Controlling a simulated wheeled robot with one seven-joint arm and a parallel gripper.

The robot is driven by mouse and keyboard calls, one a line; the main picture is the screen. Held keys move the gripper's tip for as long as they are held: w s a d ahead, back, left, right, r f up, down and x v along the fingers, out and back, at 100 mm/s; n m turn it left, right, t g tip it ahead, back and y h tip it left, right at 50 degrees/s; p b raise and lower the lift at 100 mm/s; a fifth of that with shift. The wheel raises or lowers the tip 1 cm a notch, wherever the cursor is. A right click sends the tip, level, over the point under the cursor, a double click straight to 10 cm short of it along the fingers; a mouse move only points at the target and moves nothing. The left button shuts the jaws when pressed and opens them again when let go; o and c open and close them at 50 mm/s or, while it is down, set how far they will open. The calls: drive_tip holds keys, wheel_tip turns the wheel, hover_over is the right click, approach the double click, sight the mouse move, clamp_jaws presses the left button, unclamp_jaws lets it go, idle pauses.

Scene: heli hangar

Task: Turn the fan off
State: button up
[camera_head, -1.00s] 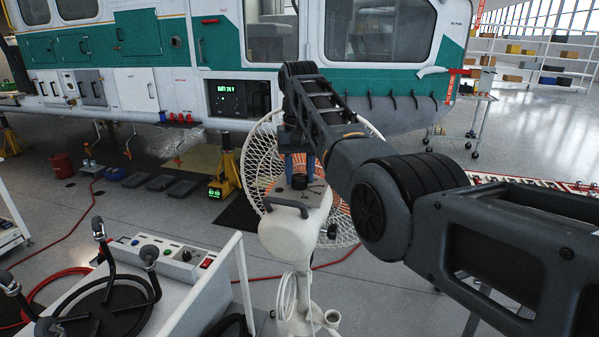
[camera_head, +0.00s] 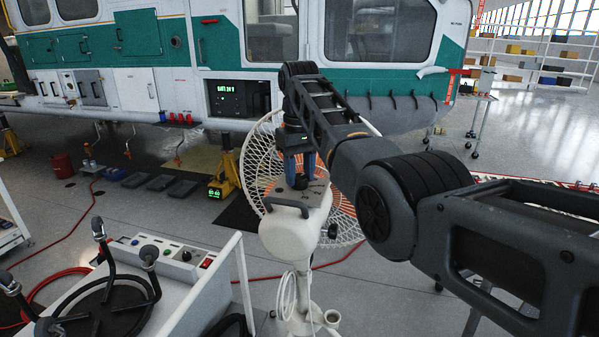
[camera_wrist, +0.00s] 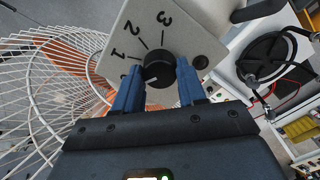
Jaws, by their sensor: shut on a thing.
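The white fan stands in the middle of the head view, with its motor housing (camera_head: 292,232) towards me and its wire cage (camera_head: 258,165) behind. A grey control panel tops it. In the wrist view the black knob (camera_wrist: 158,70) sits on the panel (camera_wrist: 190,28) beside the numbers 1, 2 and 3; a further mark by 1 is partly hidden. Where the knob points is hard to tell. My gripper (camera_wrist: 159,88) has its blue fingers on either side of the knob, shut on it. In the head view my gripper (camera_head: 298,172) reaches down to the panel.
A white cart (camera_head: 215,290) with a switch box and black hose stands at the lower left. The white and green helicopter (camera_head: 290,60) fills the back. A yellow jack (camera_head: 224,175) stands behind the fan. Red hose lies across the floor.

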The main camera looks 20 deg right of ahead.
sight(300, 176)
drive_tip(key=shift+r, duration=0.1)
drive_tip(key=o, duration=1.1)
drive_tip(key=shift+c, duration=0.2)
wheel_tip(300, 176, up, 8)
drive_tip(key=shift+f+b, duration=0.15)
drive_tip(key=shift+b, duration=0.2)
